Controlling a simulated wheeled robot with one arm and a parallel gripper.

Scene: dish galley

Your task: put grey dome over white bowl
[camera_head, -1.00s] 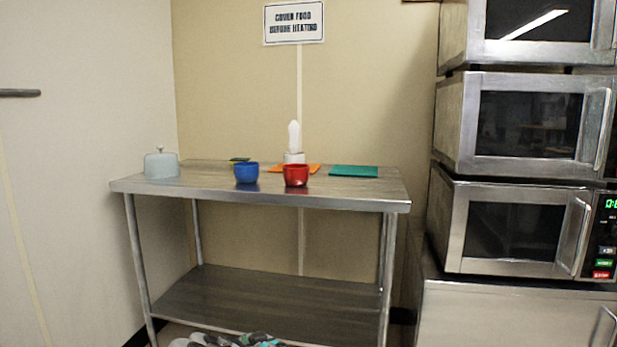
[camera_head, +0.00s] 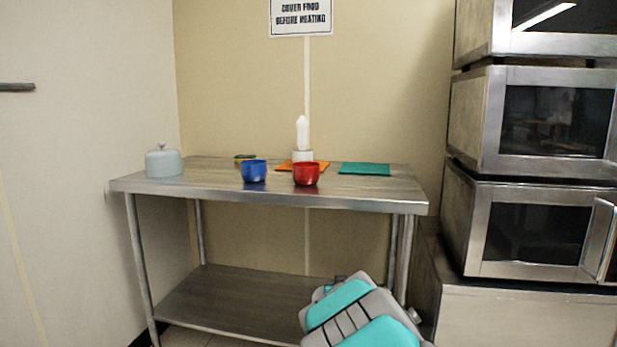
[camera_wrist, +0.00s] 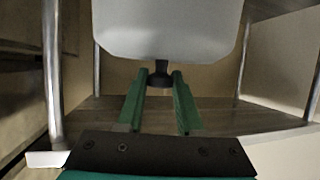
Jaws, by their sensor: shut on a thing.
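My gripper (camera_wrist: 161,77), with green fingers, is shut on the dark knob of a pale grey dome (camera_wrist: 168,30) in the wrist view. The dome's far part is cut off by the frame top. A small white bowl (camera_head: 302,156) stands on the steel table, behind the red bowl in the head view, on or beside an orange mat. A tall white object rises at it; I cannot tell whether it is in or behind the bowl. The held dome and my gripper are outside the head view.
A pale blue-grey dome (camera_head: 164,162) stands at the left of the steel table (camera_head: 220,184). A blue bowl (camera_head: 254,171) and red bowl (camera_head: 306,174) stand in front of the orange mat (camera_head: 284,165). A teal mat (camera_head: 364,169) lies right. Stacked microwaves (camera_head: 540,225) flank the table.

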